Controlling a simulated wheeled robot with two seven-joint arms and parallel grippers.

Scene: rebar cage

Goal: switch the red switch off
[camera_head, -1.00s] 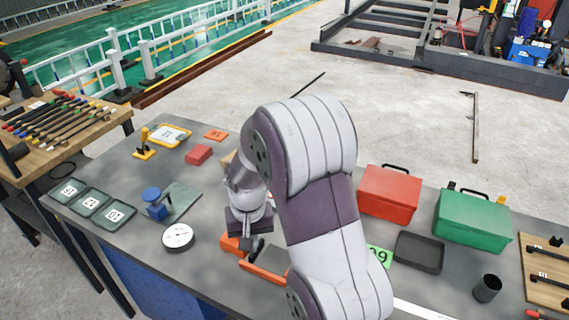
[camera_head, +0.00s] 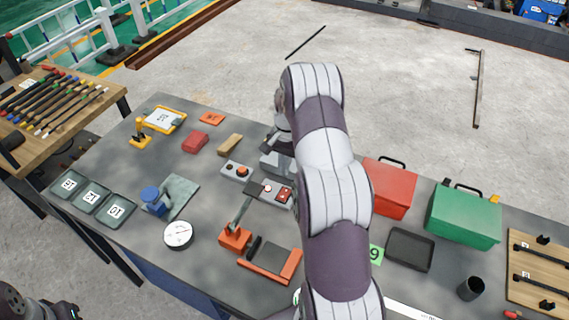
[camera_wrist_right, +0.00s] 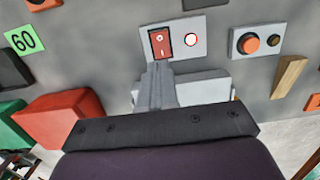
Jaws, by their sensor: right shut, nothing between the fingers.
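The red switch (camera_wrist_right: 161,43) is a rocker marked O and I on a light grey panel. In the head view the red switch (camera_head: 284,194) sits mid-table, close to my right arm. A round red-rimmed lamp with a white centre (camera_wrist_right: 190,41) is beside it on the same panel. My right gripper (camera_wrist_right: 157,70) is shut and empty, its fingertips just at the switch's edge; I cannot tell whether they touch it. In the head view my right forearm hides most of the gripper. My left gripper is not in view.
A grey box (camera_wrist_right: 205,87) lies under my right gripper. A button box with an orange button (camera_head: 237,171) is left of the switch. An orange-based lever (camera_head: 236,235) stands in front. Red (camera_head: 388,188) and green (camera_head: 464,216) toolboxes stand to the right.

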